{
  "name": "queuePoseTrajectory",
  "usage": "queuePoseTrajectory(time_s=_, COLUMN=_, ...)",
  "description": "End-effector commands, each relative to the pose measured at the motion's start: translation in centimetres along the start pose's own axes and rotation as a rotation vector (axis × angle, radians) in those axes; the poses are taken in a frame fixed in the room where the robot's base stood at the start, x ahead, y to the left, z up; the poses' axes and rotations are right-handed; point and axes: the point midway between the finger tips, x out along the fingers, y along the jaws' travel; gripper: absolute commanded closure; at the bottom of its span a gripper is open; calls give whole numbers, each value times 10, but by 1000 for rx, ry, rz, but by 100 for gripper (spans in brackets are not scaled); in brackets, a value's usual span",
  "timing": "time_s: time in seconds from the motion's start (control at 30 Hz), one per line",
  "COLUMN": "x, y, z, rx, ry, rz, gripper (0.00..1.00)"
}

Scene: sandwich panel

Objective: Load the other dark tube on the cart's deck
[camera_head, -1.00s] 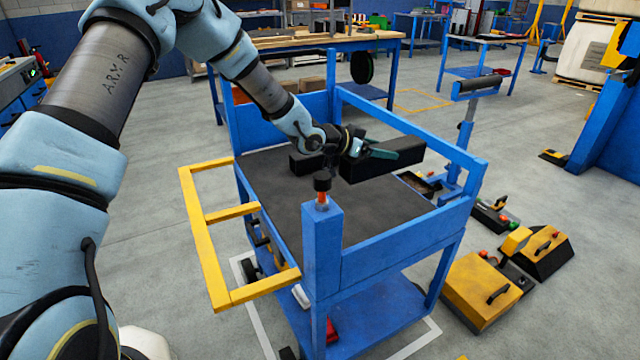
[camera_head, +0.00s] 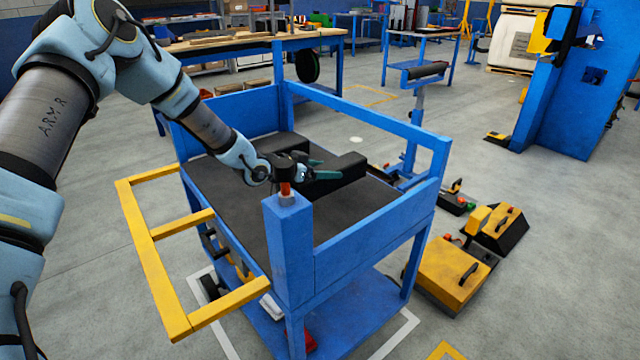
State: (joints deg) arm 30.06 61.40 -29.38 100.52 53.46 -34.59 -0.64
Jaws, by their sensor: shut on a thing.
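The blue cart (camera_head: 370,235) stands in front of me with a dark grey deck (camera_head: 225,190) inside blue rails. My gripper (camera_head: 318,170), with teal fingers, is over the deck behind the near corner post. It is shut on a dark tube (camera_head: 345,169), a black square-sided bar that points to the right. The tube is low over the deck; I cannot tell whether it touches. A second dark tube (camera_head: 283,146) lies on the deck behind my gripper, near the far rail. The post and gripper hide part of the held tube.
A yellow handle frame (camera_head: 150,250) sticks out from the cart's left side. The near corner post (camera_head: 288,240) rises close to my wrist. A roller stand (camera_head: 418,115) is behind the right rail. Yellow cases (camera_head: 455,275) lie on the floor at right. The deck's left part is bare.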

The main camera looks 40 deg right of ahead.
Motion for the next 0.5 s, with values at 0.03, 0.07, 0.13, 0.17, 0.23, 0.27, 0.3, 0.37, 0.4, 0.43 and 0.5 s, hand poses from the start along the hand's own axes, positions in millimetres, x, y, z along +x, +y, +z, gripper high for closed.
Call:
queuePoseTrajectory(time_s=0.03, x=2, y=0, z=0, rx=1, ry=6, rz=0, gripper=100)
queuePoseTrajectory(time_s=0.07, x=2, y=0, z=2, rx=2, ry=6, rz=0, gripper=100)
queuePoseTrajectory(time_s=0.13, x=4, y=0, z=5, rx=3, ry=6, rz=0, gripper=100)
queuePoseTrajectory(time_s=0.17, x=4, y=0, z=6, rx=3, ry=6, rz=0, gripper=100)
queuePoseTrajectory(time_s=0.23, x=6, y=0, z=11, rx=2, ry=5, rz=0, gripper=100)
queuePoseTrajectory(time_s=0.27, x=8, y=0, z=14, rx=2, ry=5, rz=0, gripper=100)
queuePoseTrajectory(time_s=0.3, x=9, y=0, z=18, rx=1, ry=5, rz=0, gripper=100)
queuePoseTrajectory(time_s=0.37, x=13, y=0, z=26, rx=0, ry=5, rz=1, gripper=100)
queuePoseTrajectory(time_s=0.4, x=14, y=0, z=30, rx=1, ry=6, rz=1, gripper=100)
queuePoseTrajectory(time_s=0.43, x=16, y=0, z=34, rx=1, ry=6, rz=1, gripper=100)
queuePoseTrajectory(time_s=0.5, x=18, y=0, z=38, rx=3, ry=6, rz=0, gripper=100)
